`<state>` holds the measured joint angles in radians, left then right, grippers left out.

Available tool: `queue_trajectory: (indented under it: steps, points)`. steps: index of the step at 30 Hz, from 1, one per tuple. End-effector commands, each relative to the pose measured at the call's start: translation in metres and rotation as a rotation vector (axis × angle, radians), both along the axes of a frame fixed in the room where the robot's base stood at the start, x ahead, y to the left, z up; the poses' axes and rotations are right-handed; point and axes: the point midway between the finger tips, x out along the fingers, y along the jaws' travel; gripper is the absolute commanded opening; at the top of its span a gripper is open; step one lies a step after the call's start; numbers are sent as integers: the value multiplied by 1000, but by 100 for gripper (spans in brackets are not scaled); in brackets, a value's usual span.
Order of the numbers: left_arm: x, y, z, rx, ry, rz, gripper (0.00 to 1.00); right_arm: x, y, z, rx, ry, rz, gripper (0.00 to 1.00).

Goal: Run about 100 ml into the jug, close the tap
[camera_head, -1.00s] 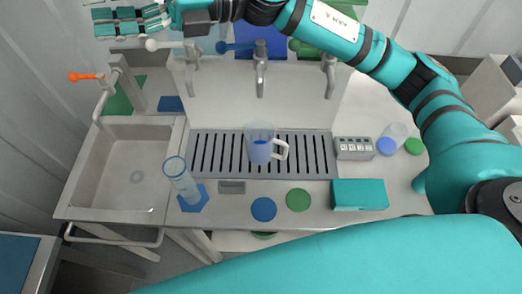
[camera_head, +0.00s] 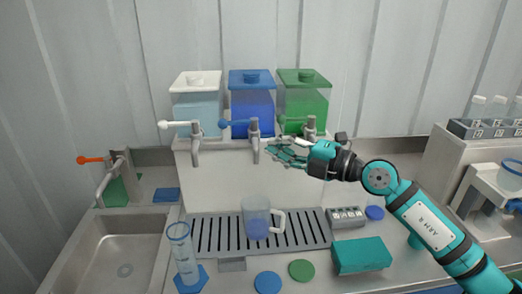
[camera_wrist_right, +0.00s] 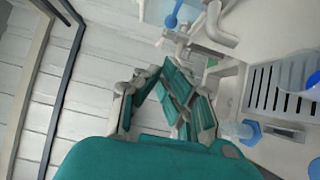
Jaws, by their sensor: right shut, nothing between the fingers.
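The clear jug (camera_head: 256,213) stands upright on the slotted drip tray, its handle to the right, with blue liquid in its lower part. It is below the middle tap (camera_head: 255,143), whose blue lever (camera_head: 224,124) points left. This tap is on the blue vessel (camera_head: 251,103). I see no stream between spout and jug. My right gripper (camera_head: 270,152) is shut and empty, just right of the middle spout and in front of the green vessel's tap (camera_head: 311,126), partly hiding it. The gripper also shows in the right wrist view (camera_wrist_right: 185,92). My left gripper is out of view.
The white-lidded vessel (camera_head: 195,103) and green vessel (camera_head: 303,105) flank the blue one. A measuring cylinder (camera_head: 183,250) stands front left, beside the sink (camera_head: 122,255). A teal box (camera_head: 362,256) and labelled block (camera_head: 346,217) are at the right.

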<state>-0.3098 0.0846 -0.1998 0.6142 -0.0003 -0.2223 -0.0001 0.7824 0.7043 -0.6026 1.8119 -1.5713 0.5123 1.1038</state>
Motion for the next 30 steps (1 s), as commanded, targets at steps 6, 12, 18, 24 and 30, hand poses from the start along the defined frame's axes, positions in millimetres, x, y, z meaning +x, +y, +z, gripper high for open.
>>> queue_trajectory:
  steps: [6, 12, 18, 24, 30]
  points:
    - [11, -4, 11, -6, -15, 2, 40, 15, 18, 3, 3, 5, -5, 0]
    - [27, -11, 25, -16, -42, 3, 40, 40, 53, 4, 4, 5, -3, 0]
    - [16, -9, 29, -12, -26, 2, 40, 68, 81, 1, 3, 5, -8, 0]
    - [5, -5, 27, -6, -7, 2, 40, 91, 84, 1, 1, 5, -7, 0]
    - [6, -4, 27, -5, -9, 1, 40, 99, 85, 0, -1, 3, -5, 0]
